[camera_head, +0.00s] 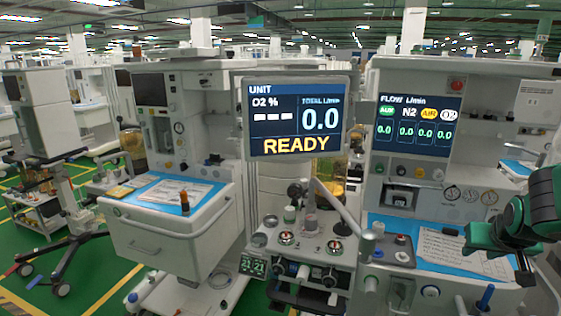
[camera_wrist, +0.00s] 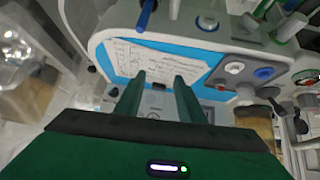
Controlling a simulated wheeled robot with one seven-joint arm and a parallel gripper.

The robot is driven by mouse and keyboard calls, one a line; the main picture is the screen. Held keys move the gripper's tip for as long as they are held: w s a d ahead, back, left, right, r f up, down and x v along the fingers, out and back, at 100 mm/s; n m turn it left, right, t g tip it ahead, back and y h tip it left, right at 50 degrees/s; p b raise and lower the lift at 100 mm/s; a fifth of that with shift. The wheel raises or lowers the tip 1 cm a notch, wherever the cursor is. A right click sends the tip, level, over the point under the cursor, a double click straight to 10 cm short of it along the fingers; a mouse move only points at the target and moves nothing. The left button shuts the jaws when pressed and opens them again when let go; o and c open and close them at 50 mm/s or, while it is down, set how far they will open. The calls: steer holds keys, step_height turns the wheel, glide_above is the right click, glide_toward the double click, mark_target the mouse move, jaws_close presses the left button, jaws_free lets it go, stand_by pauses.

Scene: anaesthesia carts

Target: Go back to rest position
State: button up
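My gripper (camera_wrist: 160,80) shows in the wrist view with its two green fingers apart and nothing held between them. It points toward the right-hand cart's blue work surface (camera_wrist: 107,68) and a printed sheet (camera_wrist: 150,58) on it. A small dark clip-like piece (camera_wrist: 159,86) shows beyond the gap between the fingers. In the head view my green arm reaches in from the right edge, over the right end of that cart's sheet (camera_head: 460,255). The exact fingertips are hard to make out there.
A screen reading READY (camera_head: 297,116) stands mid-view, above a control panel with knobs (camera_head: 300,248). The right cart's flow display (camera_head: 417,123) is behind the worktop. A left cart (camera_head: 165,240) holds a small amber bottle (camera_head: 185,201). Green floor (camera_head: 100,270) is open at lower left.

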steer(key=s+a+m+g+y, duration=0.1)
steer(key=s+a+g+y, duration=0.1)
steer(key=s, duration=1)
steer(key=s+a+m+g+y, duration=0.1)
steer(key=s+a+g, duration=0.4)
steer(key=s, duration=0.7)
steer(key=shift+a+y, duration=0.5)
steer(key=shift+a, duration=0.2)
steer(key=shift+r, duration=0.1)
